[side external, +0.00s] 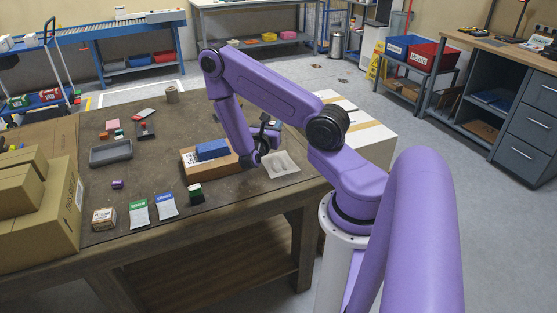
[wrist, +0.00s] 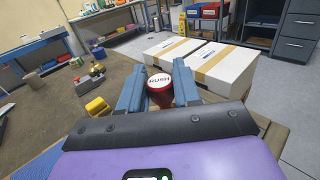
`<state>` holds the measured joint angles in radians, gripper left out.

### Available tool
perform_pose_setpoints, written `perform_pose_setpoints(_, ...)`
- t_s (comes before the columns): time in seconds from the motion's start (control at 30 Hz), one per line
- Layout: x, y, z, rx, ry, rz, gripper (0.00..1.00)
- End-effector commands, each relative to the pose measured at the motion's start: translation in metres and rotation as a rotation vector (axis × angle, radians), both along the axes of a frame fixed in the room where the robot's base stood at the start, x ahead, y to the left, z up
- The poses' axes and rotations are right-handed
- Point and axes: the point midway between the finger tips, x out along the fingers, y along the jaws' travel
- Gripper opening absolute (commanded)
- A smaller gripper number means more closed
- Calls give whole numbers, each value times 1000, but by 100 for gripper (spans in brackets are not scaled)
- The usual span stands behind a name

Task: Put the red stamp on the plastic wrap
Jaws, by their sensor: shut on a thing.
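The red stamp (wrist: 159,88), with a round white top that reads "RUSH", sits between the two blue-grey fingers of my gripper (wrist: 158,92) in the wrist view. The fingers are shut on it. In the side external view my gripper (side external: 263,146) is over the right part of the table, and the stamp cannot be made out there. A pale, flat, crumpled-looking sheet (side external: 281,164), which looks like the plastic wrap, lies on the table just right of and below my gripper. I cannot tell the height of the gripper above the table.
A cardboard box (side external: 222,166) with a blue block (side external: 212,150) on it stands left of my gripper. A grey tray (side external: 110,152), a stamp-like red-topped item (side external: 143,123) and several small items lie farther left. White cartons (wrist: 196,58) stand beyond the table edge.

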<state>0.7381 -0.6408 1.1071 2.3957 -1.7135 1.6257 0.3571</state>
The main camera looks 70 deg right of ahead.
Motion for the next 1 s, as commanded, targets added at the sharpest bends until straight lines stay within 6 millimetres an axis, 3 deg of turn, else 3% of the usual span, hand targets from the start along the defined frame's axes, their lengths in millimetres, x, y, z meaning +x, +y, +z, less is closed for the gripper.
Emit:
perform_pose_setpoints(0.2, -19, -7, -6, 0, 3, -58, 3)
perform_pose_setpoints(0.4, -19, -7, -30, 0, 3, -57, 3)
perform_pose_setpoints(1.0, -18, -7, -77, 0, 1, -55, 3)
